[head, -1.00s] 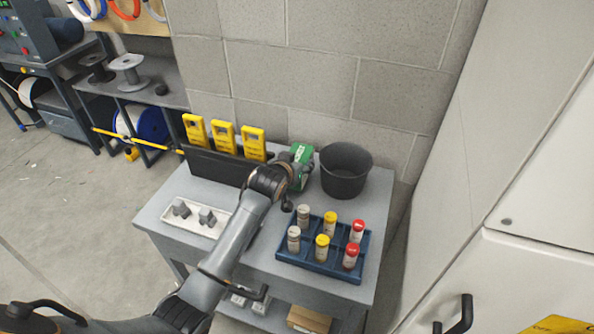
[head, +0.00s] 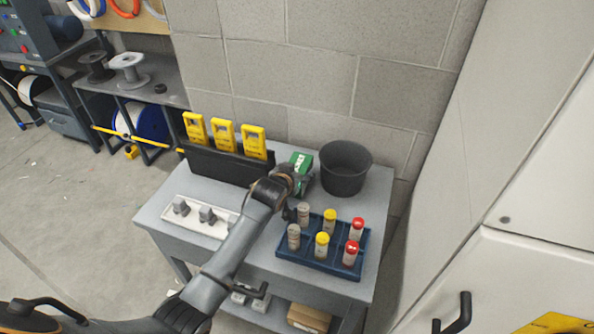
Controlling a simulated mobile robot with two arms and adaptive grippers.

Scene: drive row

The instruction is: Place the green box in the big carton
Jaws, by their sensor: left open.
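The green box (head: 301,161) is at the back of the grey table, between the black holder and the dark bucket. Its lower part is hidden behind my left gripper. My left gripper (head: 297,194) is open, right at the near side of the box. I cannot tell whether its fingers touch the box. No big carton can be made out for certain; only part of a small brown cardboard box (head: 309,318) shows on the lower shelf. My right gripper is not in view.
A dark bucket (head: 345,168) stands right of the green box. A blue rack (head: 322,262) with several capped bottles is in front. A black holder (head: 215,164) with yellow meters and a white tray (head: 194,222) are on the left. A wall is behind; a white cabinet (head: 520,150) is right.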

